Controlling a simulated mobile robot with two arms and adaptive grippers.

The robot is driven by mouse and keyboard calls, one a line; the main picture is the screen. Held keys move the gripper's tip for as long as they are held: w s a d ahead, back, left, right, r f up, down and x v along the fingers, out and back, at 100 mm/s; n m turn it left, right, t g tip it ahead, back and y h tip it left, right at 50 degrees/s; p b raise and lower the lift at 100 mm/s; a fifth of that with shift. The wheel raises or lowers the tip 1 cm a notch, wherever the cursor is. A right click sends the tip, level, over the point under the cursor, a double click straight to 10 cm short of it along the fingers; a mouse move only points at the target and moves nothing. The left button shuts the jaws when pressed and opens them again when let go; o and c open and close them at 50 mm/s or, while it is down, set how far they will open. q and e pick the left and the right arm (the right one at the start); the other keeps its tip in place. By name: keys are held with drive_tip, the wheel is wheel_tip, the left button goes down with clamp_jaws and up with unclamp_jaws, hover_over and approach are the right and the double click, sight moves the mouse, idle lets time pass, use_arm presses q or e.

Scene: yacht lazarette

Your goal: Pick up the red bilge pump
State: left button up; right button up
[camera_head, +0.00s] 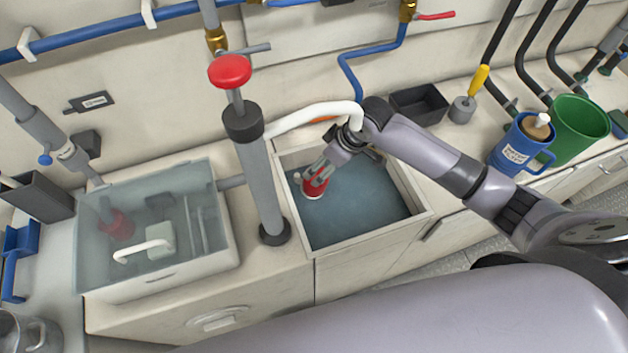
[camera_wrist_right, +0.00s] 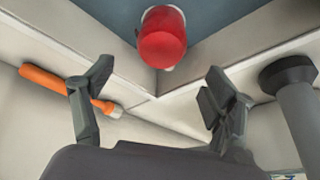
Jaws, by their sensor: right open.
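The red bilge pump (camera_head: 316,187) is a small red cylinder in the left part of the blue-floored open well (camera_head: 370,215). In the right wrist view the red pump (camera_wrist_right: 162,38) shows at the top middle, against a corner of the well. My right gripper (camera_head: 316,173) reaches down into the well over the pump. In the wrist view its two fingers (camera_wrist_right: 158,78) are spread wide, with nothing between them; the pump appears beyond the fingertips. In the head view the fingers partly cover the pump. My left gripper is not in view.
A grey upright pump with a red knob (camera_head: 229,70) stands left of the well, and a white hose (camera_head: 310,115) runs behind it. A clear-lidded box (camera_head: 150,235) is further left. An orange-handled tool (camera_wrist_right: 65,87) lies beside the well. A blue mug (camera_head: 515,150) and green bucket (camera_head: 575,130) stand right.

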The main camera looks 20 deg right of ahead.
sight(318, 172)
drive_tip(key=x, duration=0.5)
drive_tip(key=shift+w, duration=0.1)
drive_tip(key=shift+f, duration=0.35)
drive_tip(key=x, duration=0.4)
drive_tip(key=shift+a+f, duration=0.15)
drive_tip(key=shift+f, duration=0.05)
drive_tip(key=shift+w+a+f, duration=0.1)
drive_tip(key=shift+w+f, duration=0.05)
drive_tip(key=shift+f, duration=0.15)
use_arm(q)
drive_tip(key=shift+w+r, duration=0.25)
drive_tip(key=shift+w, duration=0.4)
use_arm(e)
drive_tip(key=shift+c, duration=0.7)
drive_tip(key=c, duration=1.5)
